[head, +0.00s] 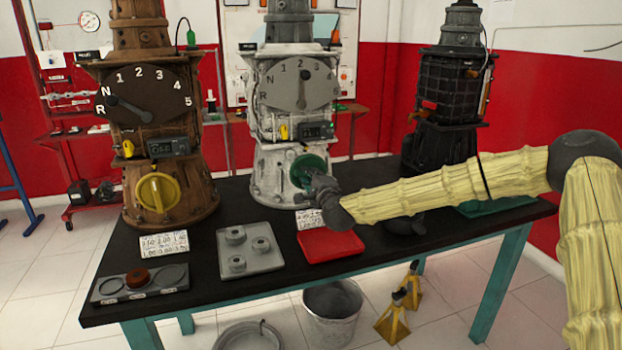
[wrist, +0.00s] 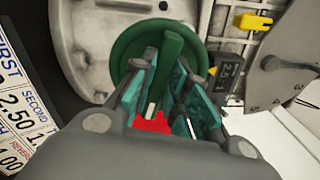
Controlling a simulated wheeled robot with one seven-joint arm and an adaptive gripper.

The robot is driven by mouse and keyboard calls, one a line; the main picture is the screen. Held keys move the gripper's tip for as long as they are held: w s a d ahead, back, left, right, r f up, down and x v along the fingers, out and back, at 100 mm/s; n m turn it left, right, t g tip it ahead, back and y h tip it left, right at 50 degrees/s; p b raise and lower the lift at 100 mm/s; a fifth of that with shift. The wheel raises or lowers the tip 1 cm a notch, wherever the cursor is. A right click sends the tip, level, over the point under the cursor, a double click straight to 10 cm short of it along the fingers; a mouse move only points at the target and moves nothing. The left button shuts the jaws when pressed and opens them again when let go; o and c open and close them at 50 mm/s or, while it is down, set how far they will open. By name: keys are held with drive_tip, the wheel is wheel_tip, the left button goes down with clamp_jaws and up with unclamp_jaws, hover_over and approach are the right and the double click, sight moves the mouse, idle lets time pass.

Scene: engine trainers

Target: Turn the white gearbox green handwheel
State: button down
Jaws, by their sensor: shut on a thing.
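The white gearbox (head: 268,178) stands upright at the back middle of the table. Its green handwheel (head: 299,170) is on the lower front, partly hidden by my gripper in the head view. In the wrist view the green handwheel (wrist: 128,52) is a round disc with a raised green bar across it. My gripper (wrist: 170,85) is shut on that bar, with one teal-padded finger on each side. In the head view my gripper (head: 315,182) reaches the handwheel from the right. The white gearbox's dial (head: 300,85) has its pointer upward, near the 2 or 3.
A brown gearbox (head: 158,130) with a yellow handwheel (head: 157,192) stands left, and a black gearbox (head: 450,95) right.

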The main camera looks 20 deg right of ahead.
drive_tip(key=shift+d, duration=0.15)
drive_tip(key=c, duration=1.4)
unclamp_jaws()
drive_tip(key=s, duration=1.2)
drive_tip(key=shift+d, duration=0.15)
drive_tip(key=shift+d+f, duration=0.1)
